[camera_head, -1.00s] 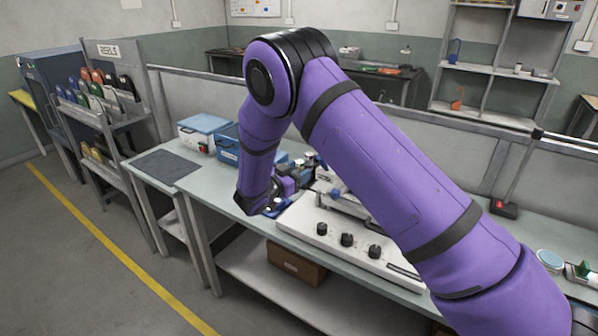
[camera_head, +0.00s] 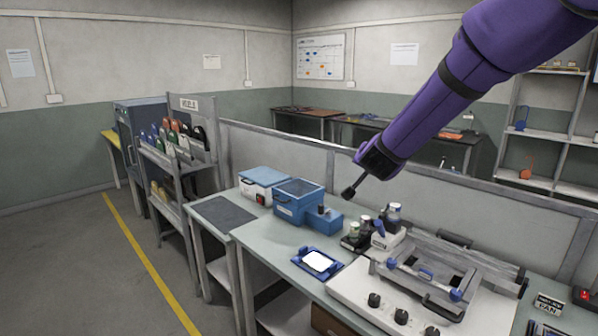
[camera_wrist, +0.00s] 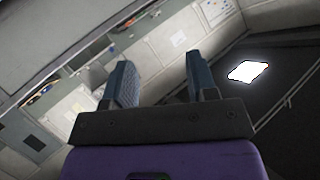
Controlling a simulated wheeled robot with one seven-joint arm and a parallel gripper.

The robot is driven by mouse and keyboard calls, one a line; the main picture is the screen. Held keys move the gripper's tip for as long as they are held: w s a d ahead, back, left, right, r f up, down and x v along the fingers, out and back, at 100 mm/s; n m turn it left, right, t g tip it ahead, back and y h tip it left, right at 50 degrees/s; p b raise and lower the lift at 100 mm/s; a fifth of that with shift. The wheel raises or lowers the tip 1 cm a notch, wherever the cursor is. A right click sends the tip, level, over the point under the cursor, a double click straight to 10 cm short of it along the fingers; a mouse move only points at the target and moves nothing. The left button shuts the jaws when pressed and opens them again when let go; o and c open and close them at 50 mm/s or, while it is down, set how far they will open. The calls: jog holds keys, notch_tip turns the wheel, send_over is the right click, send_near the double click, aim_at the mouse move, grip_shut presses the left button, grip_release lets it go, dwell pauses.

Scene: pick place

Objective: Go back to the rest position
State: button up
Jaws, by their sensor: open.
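My gripper (camera_wrist: 160,62) shows in the wrist view with its two dark fingers well apart and nothing between them. In the head view my purple arm slants across the upper right, above the bench (camera_head: 262,236). The slim dark piece at its lower end hangs over the bench, and I cannot make out the two fingers there. Nothing in the head view shows as held.
On the bench stand a blue-lidded box (camera_head: 262,187), a blue bin (camera_head: 298,203), a blue tray (camera_head: 300,264) with a white plate, and a white knobbed fixture (camera_head: 350,290). Floor beside the yellow line is clear.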

jog(key=s+d+r+n+g+y, duration=0.2)
jog(key=s+r+n, duration=0.15)
jog(key=s, duration=0.55)
jog(key=s+d+r+n+g+y, duration=0.1)
jog(key=s+d+r+n+y, duration=0.15)
jog(key=s+r, duration=0.45)
jog(key=s+d+f+g+h, duration=0.1)
jog(key=s+d+f+g, duration=0.1)
jog(key=s, duration=1.1)
jog(key=s+d+f+n+g+h, duration=0.1)
jog(key=s+d+f+g, duration=0.2)
jog(key=s, duration=1.1)
jog(key=shift+d, duration=1)
